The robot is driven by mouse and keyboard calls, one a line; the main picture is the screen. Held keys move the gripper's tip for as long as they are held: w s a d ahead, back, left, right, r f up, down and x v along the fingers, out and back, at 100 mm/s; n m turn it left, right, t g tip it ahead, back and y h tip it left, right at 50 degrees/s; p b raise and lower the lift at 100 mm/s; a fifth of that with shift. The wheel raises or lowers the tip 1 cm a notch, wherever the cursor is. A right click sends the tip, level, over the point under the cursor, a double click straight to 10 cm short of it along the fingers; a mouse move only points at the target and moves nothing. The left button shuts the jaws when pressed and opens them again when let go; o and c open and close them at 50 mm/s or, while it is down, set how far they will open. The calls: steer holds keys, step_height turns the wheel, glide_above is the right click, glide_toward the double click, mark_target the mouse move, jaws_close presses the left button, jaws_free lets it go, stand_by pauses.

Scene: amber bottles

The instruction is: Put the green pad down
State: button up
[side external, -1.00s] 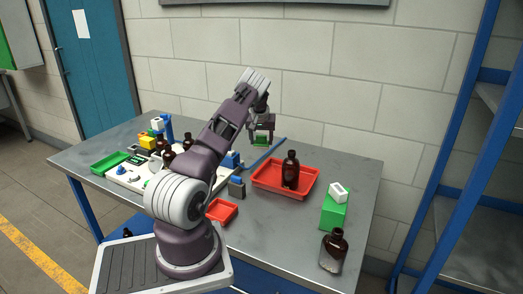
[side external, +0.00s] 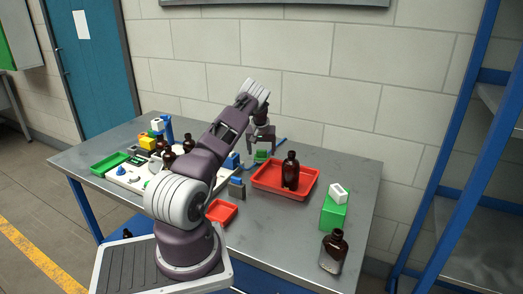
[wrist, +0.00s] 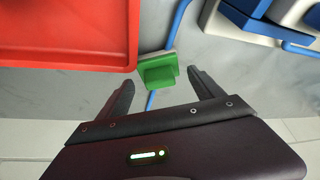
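The green pad (side external: 261,155) is at the back of the table, just left of the large red tray. In the wrist view the green pad (wrist: 158,72) has a grey edge on its far side and lies across a blue strip. My gripper (side external: 261,148) is just above the pad, pointing down. In the wrist view my gripper (wrist: 161,80) is open, with its two dark fingers spread to either side of the pad and a gap on each side. Whether the pad lies flat on the table is hard to tell.
The large red tray (side external: 270,186) holds an amber bottle (side external: 290,170). Another amber bottle (side external: 333,251) stands at the front right near a green block (side external: 335,209) with a white piece on top. A small red tray (side external: 222,212) is in front. A crowded white board (side external: 125,177) is at left.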

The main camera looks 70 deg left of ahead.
steer(key=w+v, duration=0.1)
steer(key=v, duration=1.3)
steer(key=w+d+r+m+t+h, duration=0.1)
steer(key=w+d+r+m, duration=0.1)
steer(key=d+r, duration=0.65)
steer(key=w+d+r+m+t+h, duration=0.1)
steer(key=d+r, duration=0.2)
steer(key=d, duration=1)
steer(key=w+d+r+m+t+h, duration=0.1)
steer(key=w+d+r+m, duration=0.1)
steer(key=d+r, duration=0.6)
steer(key=s+d+m+h, duration=0.1)
steer(key=s+d+m, duration=0.15)
steer(key=d, duration=0.35)
steer(key=s+d+m, duration=0.1)
steer(key=s+d, duration=0.3)
steer(key=d, duration=0.3)
steer(key=s+d+m+h, duration=0.1)
steer(key=s+d, duration=0.3)
steer(key=d, duration=0.2)
steer(key=s+d+f+m, duration=0.3)
steer(key=s+d+m, duration=0.1)
steer(key=s, duration=0.7)
steer(key=shift+s+d+f+t+y, duration=0.15)
steer(key=shift+s+d+t+y, duration=0.2)
steer(key=shift+d, duration=0.55)
